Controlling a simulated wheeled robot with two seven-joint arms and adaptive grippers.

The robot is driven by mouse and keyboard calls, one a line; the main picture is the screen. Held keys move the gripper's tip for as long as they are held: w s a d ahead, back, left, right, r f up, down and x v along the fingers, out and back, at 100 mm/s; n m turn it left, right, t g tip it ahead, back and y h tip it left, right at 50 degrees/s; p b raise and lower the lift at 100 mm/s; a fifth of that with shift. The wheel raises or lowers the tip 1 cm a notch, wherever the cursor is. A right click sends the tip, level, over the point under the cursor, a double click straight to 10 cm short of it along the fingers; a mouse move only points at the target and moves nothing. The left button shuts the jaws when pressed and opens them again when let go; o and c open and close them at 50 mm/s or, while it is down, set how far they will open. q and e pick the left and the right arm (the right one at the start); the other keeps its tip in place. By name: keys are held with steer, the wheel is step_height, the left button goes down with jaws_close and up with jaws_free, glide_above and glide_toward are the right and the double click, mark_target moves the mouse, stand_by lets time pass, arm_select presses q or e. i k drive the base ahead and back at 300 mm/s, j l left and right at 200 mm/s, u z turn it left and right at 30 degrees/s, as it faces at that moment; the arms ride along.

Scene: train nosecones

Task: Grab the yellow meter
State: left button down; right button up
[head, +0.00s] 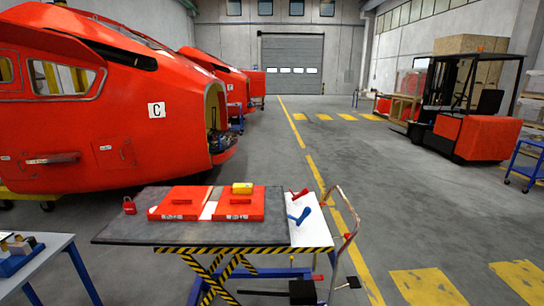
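The yellow meter (242,188) is a small yellow block with a pale end. It rests at the back edge of the right-hand red case on the lift table (150,231). Whether it lies on the case or just behind it is hard to tell. Neither of my grippers shows in the head view.
Two red cases with handles, a left one (181,202) and a right one (238,207), lie on the table. A red padlock (129,206) and red and blue tools (300,214) lie there too. A trolley handle (347,235) rises at right. A side table (37,262) stands left.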

mark_target(238, 188)
steer(key=i+j, duration=0.35)
steer(key=i, duration=0.15)
steer(key=i+j, duration=0.3)
steer(key=i, duration=0.2)
